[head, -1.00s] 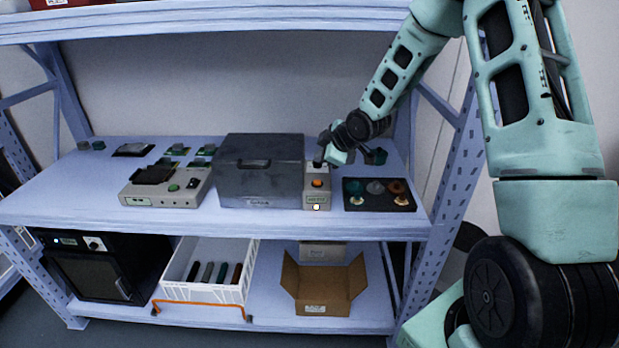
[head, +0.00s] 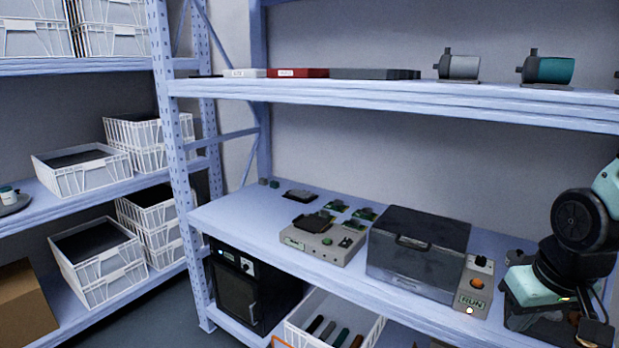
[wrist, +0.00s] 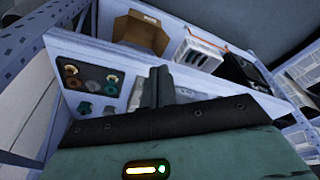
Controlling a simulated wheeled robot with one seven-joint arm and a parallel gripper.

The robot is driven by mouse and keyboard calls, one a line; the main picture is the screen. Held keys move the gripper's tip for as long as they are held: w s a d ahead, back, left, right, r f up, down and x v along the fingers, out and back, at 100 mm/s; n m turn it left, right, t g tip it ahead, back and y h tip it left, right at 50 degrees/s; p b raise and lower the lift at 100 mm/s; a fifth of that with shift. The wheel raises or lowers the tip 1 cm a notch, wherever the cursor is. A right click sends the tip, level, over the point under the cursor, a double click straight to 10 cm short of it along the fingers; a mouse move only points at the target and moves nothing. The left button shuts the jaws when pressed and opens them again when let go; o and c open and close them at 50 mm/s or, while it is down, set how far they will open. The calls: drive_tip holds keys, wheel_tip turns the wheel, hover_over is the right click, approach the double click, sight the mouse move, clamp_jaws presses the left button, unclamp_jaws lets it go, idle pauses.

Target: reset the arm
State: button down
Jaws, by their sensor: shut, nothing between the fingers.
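My gripper (head: 592,325) is at the lower right of the head view, in front of the dark parts tray (head: 520,318), which it partly hides. Its dark fingers (wrist: 160,88) are together and empty in the wrist view. My arm comes in from the right edge, folded above the gripper. The gripper is apart from the button box (head: 474,288), which has an orange button, a "RUN" display and a small light. The grey printer (head: 415,250) with a dark lid stands just left of that box, its lid closed.
A beige device (head: 322,243) and several small green boards (head: 350,225) stand left on the shelf. An upper shelf (head: 400,92) runs above. A white basket (head: 345,322) and black oven (head: 240,290) are below. The wrist view shows a cardboard box (wrist: 140,32).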

drive_tip(key=s+a+r+n+g+p, duration=0.1)
drive_tip(key=s+a+r+n, duration=0.1)
drive_tip(key=s+a, duration=0.5)
drive_tip(key=s+a+r+n+g+p, duration=0.1)
drive_tip(key=s+a+n, duration=0.4)
drive_tip(key=a, duration=0.6)
drive_tip(key=shift+s+a+r+g+y, duration=0.35)
drive_tip(key=shift+s+r, duration=0.45)
drive_tip(key=shift+s, duration=0.4)
idle(1.0)
